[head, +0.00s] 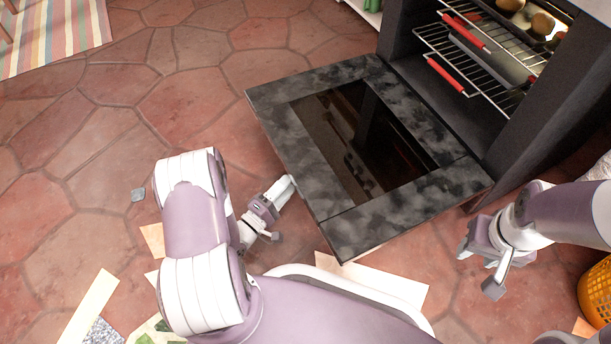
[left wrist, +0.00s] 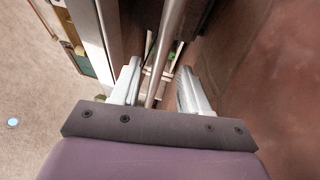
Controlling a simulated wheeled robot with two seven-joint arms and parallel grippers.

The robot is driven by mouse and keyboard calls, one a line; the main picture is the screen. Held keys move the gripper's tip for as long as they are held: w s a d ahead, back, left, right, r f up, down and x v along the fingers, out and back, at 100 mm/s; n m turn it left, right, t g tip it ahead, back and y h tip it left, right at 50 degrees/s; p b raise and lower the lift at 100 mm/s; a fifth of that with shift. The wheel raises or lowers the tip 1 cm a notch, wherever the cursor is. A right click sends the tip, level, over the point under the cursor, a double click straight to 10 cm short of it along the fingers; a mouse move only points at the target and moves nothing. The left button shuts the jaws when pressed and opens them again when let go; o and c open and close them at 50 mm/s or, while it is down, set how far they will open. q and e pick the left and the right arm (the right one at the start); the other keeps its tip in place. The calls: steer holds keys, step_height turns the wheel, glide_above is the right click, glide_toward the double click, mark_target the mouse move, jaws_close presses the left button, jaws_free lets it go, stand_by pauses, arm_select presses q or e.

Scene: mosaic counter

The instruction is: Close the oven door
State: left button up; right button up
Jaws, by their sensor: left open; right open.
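The oven door (head: 375,215) is a dark mottled panel with a black glass window. In the head view it hangs wide open, folded down from the front of the oven (head: 545,125). My left gripper (head: 268,212) is low beside the door's left edge. In the left wrist view its two white fingers (left wrist: 155,80) are apart, with a thin grey edge or bar running between them; I cannot tell whether they touch it. My right gripper (head: 480,266) is open and empty, just right of the door's near right corner.
Inside the oven are wire racks (head: 470,60) with red grips, and rolls (head: 541,22) on top. An orange basket (head: 597,290) stands at the right edge. Paper-like sheets (head: 90,305) lie at lower left. The tiled floor left of the door is mostly clear.

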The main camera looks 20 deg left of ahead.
arm_select(q)
steer(key=b+x, duration=0.1)
steer(key=x, duration=0.2)
steer(key=b+x, duration=0.1)
steer(key=x, duration=0.2)
steer(key=shift+w+d+f+b, duration=0.1)
steer(key=shift+w+f+b, duration=0.1)
steer(key=shift+w+b, duration=0.15)
steer(key=shift+w+d+r, duration=0.2)
steer(key=shift+w+r, duration=0.05)
steer(key=shift+w, duration=0.2)
jaws_close()
